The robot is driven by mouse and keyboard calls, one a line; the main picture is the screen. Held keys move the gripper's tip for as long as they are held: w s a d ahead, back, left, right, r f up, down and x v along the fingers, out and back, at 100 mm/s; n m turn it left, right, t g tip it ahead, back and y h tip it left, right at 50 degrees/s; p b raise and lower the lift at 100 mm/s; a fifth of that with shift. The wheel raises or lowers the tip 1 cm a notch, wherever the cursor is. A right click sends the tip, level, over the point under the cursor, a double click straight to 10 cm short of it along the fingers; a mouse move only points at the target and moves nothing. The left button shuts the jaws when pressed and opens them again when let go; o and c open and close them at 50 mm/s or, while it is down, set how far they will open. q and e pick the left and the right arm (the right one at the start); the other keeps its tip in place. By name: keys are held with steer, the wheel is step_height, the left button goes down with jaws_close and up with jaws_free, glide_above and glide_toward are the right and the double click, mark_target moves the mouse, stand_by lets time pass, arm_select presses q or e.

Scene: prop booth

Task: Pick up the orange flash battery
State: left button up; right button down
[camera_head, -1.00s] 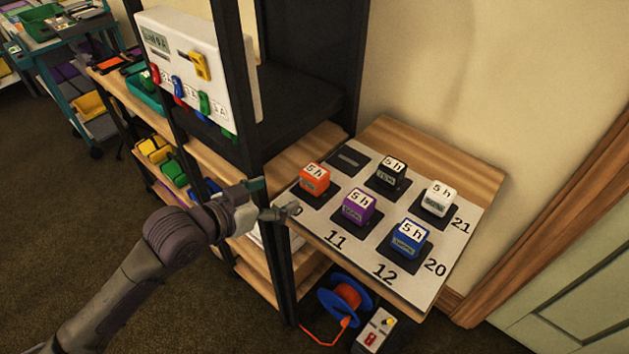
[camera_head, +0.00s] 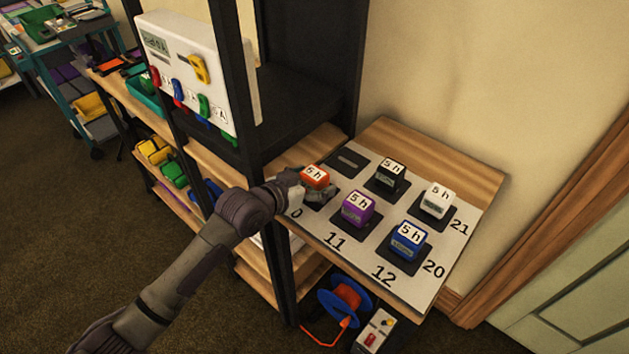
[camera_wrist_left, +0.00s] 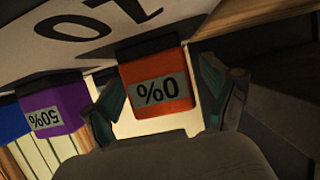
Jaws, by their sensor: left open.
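The orange flash battery (camera_head: 315,177) stands on its dark pad at the left front of the white numbered sheet, with a white "5h" top. In the left wrist view the orange battery (camera_wrist_left: 158,85) shows a "0%" label and looks upside down. My left gripper (camera_head: 305,190) is at the battery. In the left wrist view its open fingers (camera_wrist_left: 160,100) stand on either side of the battery, which lies between them. I cannot tell whether either finger touches it. My right gripper is not in view.
A purple battery (camera_head: 358,208) marked "50%" stands close to the right. Black (camera_head: 391,175), white (camera_head: 437,199) and blue (camera_head: 407,241) batteries stand on other pads; one pad (camera_head: 347,160) is empty. A black shelf post (camera_head: 238,90) rises left of the table. A cable reel (camera_head: 343,298) sits below.

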arm_select(q)
steer(key=shift+w+d, duration=0.15)
steer(key=c, duration=1.5)
steer(key=shift+r, duration=0.1)
